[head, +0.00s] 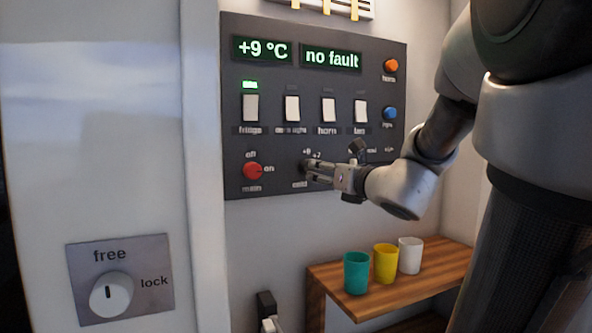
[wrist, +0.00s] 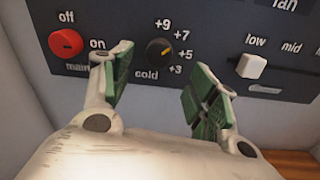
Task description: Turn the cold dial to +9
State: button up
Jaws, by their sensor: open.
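The cold dial (wrist: 159,51) is a small black knob on the dark panel, with +9, +7, +5 and +3 marked from its top round its right side. The panel's left display (head: 263,49) reads +9 °C. My gripper (wrist: 162,75) is open and empty, its green-padded fingers spread either side of the dial and below it in the wrist view. They look apart from the dial. In the head view my gripper (head: 318,172) covers most of the dial.
A red main dial (wrist: 66,43) sits left of the cold dial, and a white fan knob (wrist: 251,66) sits right. Rocker switches (head: 292,108) are above. Below, a wooden shelf (head: 440,268) holds teal (head: 356,273), yellow (head: 385,264) and white (head: 410,256) cups.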

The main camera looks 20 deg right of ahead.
aim_at(312, 169)
jog(key=w, duration=0.7)
jog(key=shift+w+a, duration=0.2)
jog(key=shift+w, duration=0.15)
jog(key=c, duration=1)
